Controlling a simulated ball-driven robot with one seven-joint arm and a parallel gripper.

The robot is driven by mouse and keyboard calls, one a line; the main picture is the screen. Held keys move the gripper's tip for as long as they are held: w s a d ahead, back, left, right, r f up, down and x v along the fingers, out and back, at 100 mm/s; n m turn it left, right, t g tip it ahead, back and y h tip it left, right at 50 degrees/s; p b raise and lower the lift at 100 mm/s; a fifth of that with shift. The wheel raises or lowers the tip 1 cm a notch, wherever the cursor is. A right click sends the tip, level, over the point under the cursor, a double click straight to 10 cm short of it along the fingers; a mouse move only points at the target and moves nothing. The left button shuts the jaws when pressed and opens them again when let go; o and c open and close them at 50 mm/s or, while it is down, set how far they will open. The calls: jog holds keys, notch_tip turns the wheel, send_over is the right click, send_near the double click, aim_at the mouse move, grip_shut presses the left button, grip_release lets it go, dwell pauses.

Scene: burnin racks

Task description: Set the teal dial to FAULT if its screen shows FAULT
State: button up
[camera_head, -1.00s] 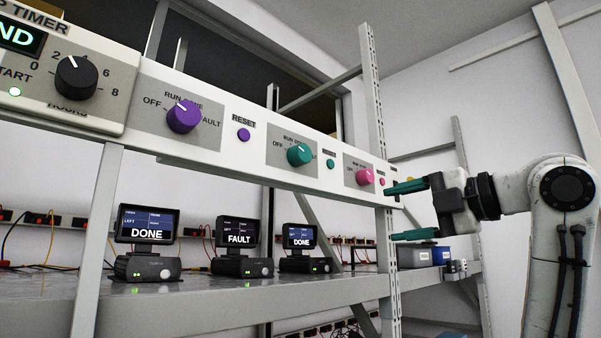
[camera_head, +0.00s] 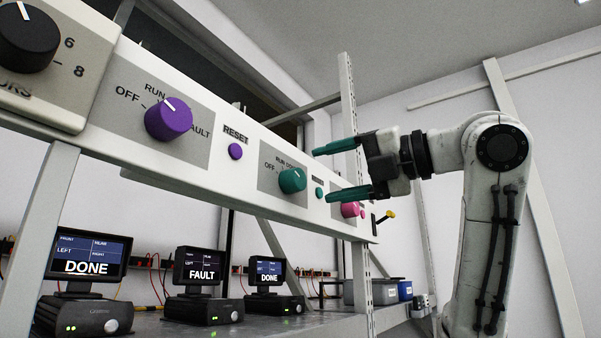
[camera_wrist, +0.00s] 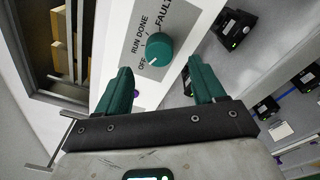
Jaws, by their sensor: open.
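The teal dial (camera_head: 292,180) is the middle of three coloured dials on the white panel. It also shows in the wrist view (camera_wrist: 158,48), ahead of my fingertips, with OFF, RUN, DONE and FAULT printed around it. A small white mark shows on its OFF side in the wrist view, though its exact setting is hard to read. My gripper (camera_head: 324,172) is open and empty, its teal fingers (camera_wrist: 160,82) apart and short of the dial. The middle screen (camera_head: 200,268) reads FAULT; the left screen (camera_head: 88,254) and right screen (camera_head: 268,271) read DONE.
A purple dial (camera_head: 169,119) and purple reset button (camera_head: 235,151) are left of the teal dial. A teal reset button (camera_head: 319,193) and pink dial (camera_head: 349,209) are right of it. A rack upright (camera_head: 353,130) stands behind my gripper. Bins sit on the lower shelf.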

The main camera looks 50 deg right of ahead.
aim_at(301, 180)
jog(key=w, duration=0.2)
jog(key=w+p, duration=0.1)
jog(key=w, duration=0.3)
jog(key=shift+a+p, duration=0.3)
jog(key=shift+p, duration=0.05)
jog(key=c, duration=1.1)
